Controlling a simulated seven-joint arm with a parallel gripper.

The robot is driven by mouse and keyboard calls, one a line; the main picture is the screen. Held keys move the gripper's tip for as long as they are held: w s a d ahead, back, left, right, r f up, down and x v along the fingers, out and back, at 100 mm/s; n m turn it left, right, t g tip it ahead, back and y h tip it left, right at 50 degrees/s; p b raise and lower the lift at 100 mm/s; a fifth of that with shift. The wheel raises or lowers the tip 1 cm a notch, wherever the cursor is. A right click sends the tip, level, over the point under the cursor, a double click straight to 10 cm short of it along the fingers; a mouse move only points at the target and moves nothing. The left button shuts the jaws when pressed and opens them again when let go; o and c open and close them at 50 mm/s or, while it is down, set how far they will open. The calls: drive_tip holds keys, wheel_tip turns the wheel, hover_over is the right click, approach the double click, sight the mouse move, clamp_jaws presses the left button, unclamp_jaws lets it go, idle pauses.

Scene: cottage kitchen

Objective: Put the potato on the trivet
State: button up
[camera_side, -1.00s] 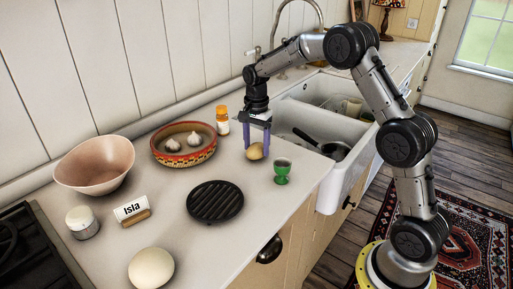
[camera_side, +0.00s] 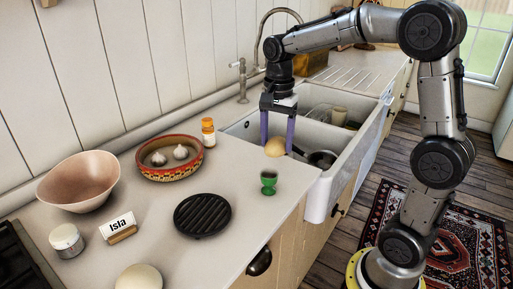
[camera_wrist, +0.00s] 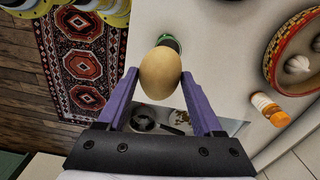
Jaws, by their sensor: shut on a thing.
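The potato (camera_side: 274,147) is tan and rounded, held between the two purple fingers of my gripper (camera_side: 277,149). In the side view it is up off the counter, in front of the sink's near end. In the wrist view the potato (camera_wrist: 160,73) sits between the fingertips of my gripper (camera_wrist: 159,76), which is shut on it. The trivet (camera_side: 202,215) is a round, black, ridged disc lying flat and bare on the counter. It is to the left of my gripper and nearer the camera.
A green egg cup (camera_side: 268,182) stands between the potato and trivet. A patterned dish (camera_side: 170,174) with garlic, an orange-capped bottle (camera_side: 208,133), a pink bowl (camera_side: 78,182), a jar (camera_side: 66,240), an "Isla" card (camera_side: 117,226) and a pale round object (camera_side: 139,278) surround the trivet. The sink (camera_side: 330,190) holds dishes.

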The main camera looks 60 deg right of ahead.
drive_tip(key=shift+s+r+m, duration=0.1)
drive_tip(key=shift+s+m, duration=0.25)
drive_tip(key=shift+m, duration=0.25)
drive_tip(key=shift+s+a+m, duration=0.15)
drive_tip(key=shift+a+m, duration=0.2)
drive_tip(key=shift+m, duration=0.15)
drive_tip(key=s+a+r, duration=0.2)
drive_tip(key=s+a, duration=0.1)
drive_tip(key=a, duration=1.2)
hover_over(202, 212)
drive_tip(key=shift+n, duration=0.3)
drive_tip(key=f, duration=0.9)
drive_tip(key=shift+s+d, duration=0.1)
drive_tip(key=shift+s, duration=0.3)
drive_tip(key=shift+w+f, duration=0.2)
drive_tip(key=shift+f, duration=0.8)
drive_tip(key=shift+w+f, duration=0.15)
drive_tip(key=shift+f, duration=0.8)
drive_tip(key=shift+f, duration=0.15)
